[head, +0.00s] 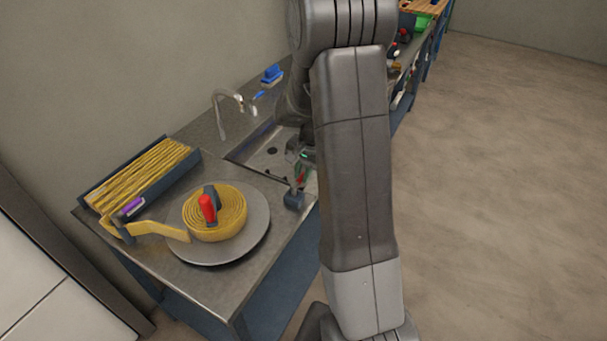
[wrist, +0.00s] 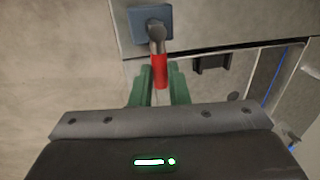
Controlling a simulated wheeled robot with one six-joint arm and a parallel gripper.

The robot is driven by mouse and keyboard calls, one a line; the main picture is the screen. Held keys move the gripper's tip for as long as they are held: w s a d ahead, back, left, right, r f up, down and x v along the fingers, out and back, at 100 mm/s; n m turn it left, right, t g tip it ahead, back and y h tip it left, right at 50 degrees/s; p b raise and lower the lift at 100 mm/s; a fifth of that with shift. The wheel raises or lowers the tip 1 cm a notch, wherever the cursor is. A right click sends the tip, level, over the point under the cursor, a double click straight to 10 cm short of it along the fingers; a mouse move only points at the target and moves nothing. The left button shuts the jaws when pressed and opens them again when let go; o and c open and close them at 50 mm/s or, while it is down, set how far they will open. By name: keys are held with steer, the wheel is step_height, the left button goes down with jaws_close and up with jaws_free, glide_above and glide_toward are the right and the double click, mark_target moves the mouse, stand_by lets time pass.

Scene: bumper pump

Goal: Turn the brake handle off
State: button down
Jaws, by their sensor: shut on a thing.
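The brake handle is a red grip on a short metal stem (wrist: 156,38), fixed to a blue-grey block (wrist: 150,22). In the wrist view the red grip (wrist: 160,70) lies between the green fingers of my gripper (wrist: 161,84), which is shut on it. In the head view the block (head: 294,199) sits at the right edge of the steel bench, and my gripper (head: 302,168) is just above it. Only a little red of the handle (head: 300,178) shows there, and my arm hides part of this area.
A round plate (head: 252,240) on the bench carries a coiled yellow hose (head: 233,212) with a red-and-grey knob at its middle. A blue rack of folded yellow hose (head: 145,172) stands behind. A sink with a faucet (head: 222,118) lies beyond. The floor (head: 500,190) at right is clear.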

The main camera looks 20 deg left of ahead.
steer(key=c, duration=1.4)
jaws_free()
steer(key=shift+r, duration=0.1)
steer(key=d+r, duration=0.1)
steer(key=r, duration=0.8)
steer(key=d+r+b, duration=0.1)
steer(key=r, duration=0.3)
steer(key=shift+s+d+r, duration=0.1)
steer(key=shift+d+r, duration=0.15)
steer(key=shift+d, duration=0.1)
steer(key=shift+f, duration=0.1)
steer(key=a+f, duration=0.1)
steer(key=f, duration=0.8)
steer(key=a+f+p, duration=0.1)
steer(key=f, duration=0.3)
steer(key=shift+a+f, duration=0.25)
steer(key=shift+a, duration=0.1)
